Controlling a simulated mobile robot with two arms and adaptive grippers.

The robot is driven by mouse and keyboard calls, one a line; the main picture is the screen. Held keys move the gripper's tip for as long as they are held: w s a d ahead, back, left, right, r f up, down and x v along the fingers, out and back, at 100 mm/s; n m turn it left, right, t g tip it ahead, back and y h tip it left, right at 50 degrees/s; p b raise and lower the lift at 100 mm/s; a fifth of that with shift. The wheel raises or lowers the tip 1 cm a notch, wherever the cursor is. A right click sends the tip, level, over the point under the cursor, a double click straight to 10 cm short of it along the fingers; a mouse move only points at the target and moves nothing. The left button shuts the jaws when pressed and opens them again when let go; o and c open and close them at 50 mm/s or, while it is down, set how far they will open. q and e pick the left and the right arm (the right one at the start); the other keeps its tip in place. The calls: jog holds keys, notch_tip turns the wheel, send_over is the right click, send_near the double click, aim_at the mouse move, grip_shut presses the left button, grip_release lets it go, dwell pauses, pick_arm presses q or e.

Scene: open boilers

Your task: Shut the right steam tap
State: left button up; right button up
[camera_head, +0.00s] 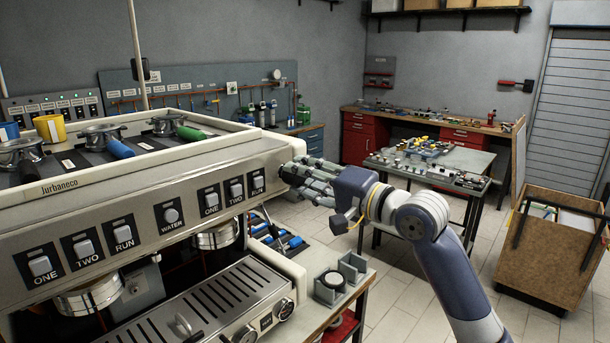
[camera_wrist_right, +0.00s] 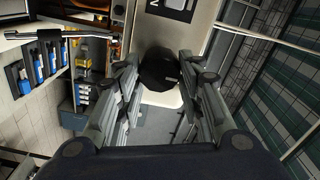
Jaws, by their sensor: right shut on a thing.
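The coffee machine (camera_head: 150,195) fills the left of the head view, with white push buttons along its front. My right gripper (camera_head: 298,178) is at the front panel's right end, beyond the last button. In the right wrist view, a round black knob (camera_wrist_right: 160,69), which looks like the right steam tap, sits between the fingers of my right gripper (camera_wrist_right: 158,82). The fingers are closed on its two sides. I cannot tell how far the tap is turned. My left gripper is not in view.
Portafilters and a yellow cup (camera_head: 50,128) stand on the machine's top. A drip tray (camera_head: 190,305) with gauges juts out below. A small work table (camera_head: 432,170) and a wooden crate (camera_head: 550,245) stand to the right. Tiled floor is clear between them.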

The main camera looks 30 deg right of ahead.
jog(key=o, duration=1.1)
jog(key=shift+c, duration=0.2)
jog(key=shift+s, duration=0.1)
jog(key=v, duration=1.2)
jog(key=shift+d, duration=0.1)
